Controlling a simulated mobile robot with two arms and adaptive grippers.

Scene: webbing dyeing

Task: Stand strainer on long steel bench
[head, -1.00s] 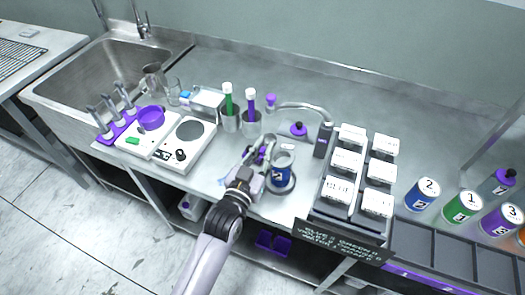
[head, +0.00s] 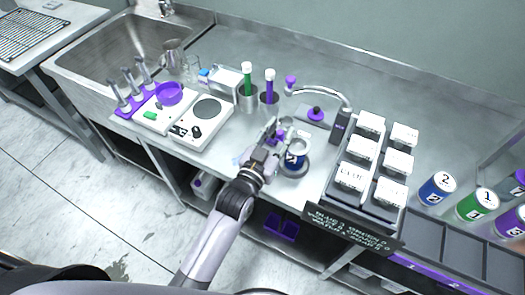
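I cannot make out a strainer with certainty in the head view. The long steel bench (head: 240,50) runs along the wall. My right gripper is not in view.
A curved steel spout (head: 325,93) rises behind the can. A rack of white labelled boxes (head: 335,190) stands right of it. Bare bench lies behind.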

